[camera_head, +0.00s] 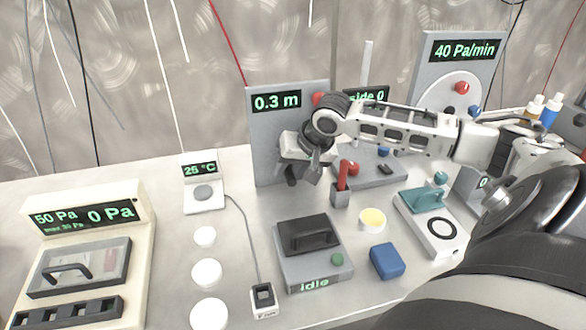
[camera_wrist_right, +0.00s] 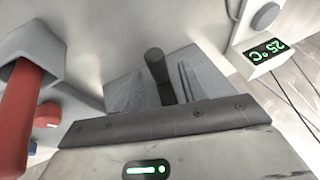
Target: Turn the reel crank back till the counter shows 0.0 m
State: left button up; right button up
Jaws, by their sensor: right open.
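The reel panel is an upright grey plate (camera_head: 268,145) at the back middle, and its counter (camera_head: 276,101) reads 0.3 m. A red round part (camera_head: 318,99) shows at the panel's upper right edge, partly behind my right arm. My right gripper (camera_head: 291,174) is open, in front of the panel's lower right part, pointing down and left. In the right wrist view a dark rounded post (camera_wrist_right: 155,62) stands just beyond the gripper's dark bar. I cannot tell whether it is the crank handle or whether the gripper touches it. The crank is not clearly visible in the head view.
A grey holder with a red stick (camera_head: 341,180) stands close right of the gripper. A grey box reading idle (camera_head: 313,284), a blue block (camera_head: 387,260) and a yellow-topped cup (camera_head: 372,219) are nearer. A 25 °C display (camera_head: 199,170) stands left of the panel.

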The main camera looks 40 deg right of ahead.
grip_shut()
jog(key=shift+r, duration=0.1)
